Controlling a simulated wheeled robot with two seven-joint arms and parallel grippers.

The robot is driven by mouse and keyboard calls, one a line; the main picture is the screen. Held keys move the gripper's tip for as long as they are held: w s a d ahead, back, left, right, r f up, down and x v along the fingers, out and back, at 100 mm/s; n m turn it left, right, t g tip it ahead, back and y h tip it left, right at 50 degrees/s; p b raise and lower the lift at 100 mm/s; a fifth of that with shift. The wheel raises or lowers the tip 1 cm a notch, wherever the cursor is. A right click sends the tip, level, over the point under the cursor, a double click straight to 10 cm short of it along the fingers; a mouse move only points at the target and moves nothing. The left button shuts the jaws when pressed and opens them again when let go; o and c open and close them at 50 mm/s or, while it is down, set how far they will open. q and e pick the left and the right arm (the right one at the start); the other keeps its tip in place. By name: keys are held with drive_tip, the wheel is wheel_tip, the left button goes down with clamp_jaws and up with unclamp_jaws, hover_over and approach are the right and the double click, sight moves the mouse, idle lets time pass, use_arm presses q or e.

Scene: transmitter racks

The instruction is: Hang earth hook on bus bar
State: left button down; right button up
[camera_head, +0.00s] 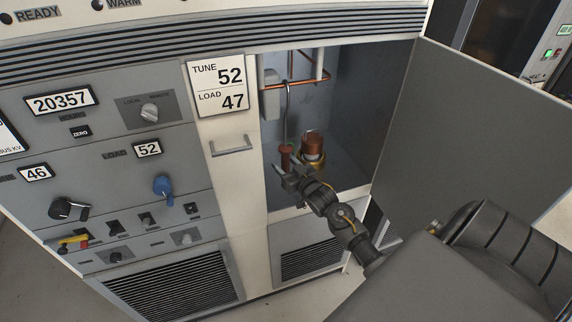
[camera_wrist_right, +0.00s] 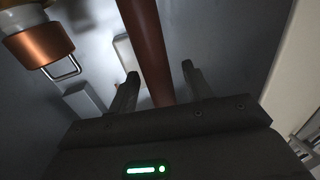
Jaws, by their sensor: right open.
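The earth hook (camera_head: 287,120) is a thin grey rod with a brown handle (camera_head: 286,154), upright inside the open cabinet bay. Its curved top is at the copper bus bar (camera_head: 300,82) and looks hooked over it, though contact is too small to confirm. My right gripper (camera_head: 283,176) is at the lower end of the handle. In the right wrist view the reddish-brown handle (camera_wrist_right: 148,45) runs between the two open fingers of my right gripper (camera_wrist_right: 160,76), with a gap visible at the right finger. The hook's top is outside that view. My left gripper is not in view.
A copper-coloured cylinder (camera_head: 312,144) on a brass base stands just right of the handle; it also shows in the wrist view (camera_wrist_right: 38,45) with a wire loop. The open door (camera_head: 470,130) bounds the right side. A white panel (camera_head: 230,165) bounds the left.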

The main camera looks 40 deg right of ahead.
drive_tip(key=shift+s+f, duration=0.15)
drive_tip(key=shift+s, duration=0.4)
drive_tip(key=s+b, duration=0.3)
drive_tip(key=s, duration=0.6)
drive_tip(key=shift+s+a, duration=0.35)
drive_tip(key=shift+a, duration=0.05)
drive_tip(key=shift+f, duration=0.3)
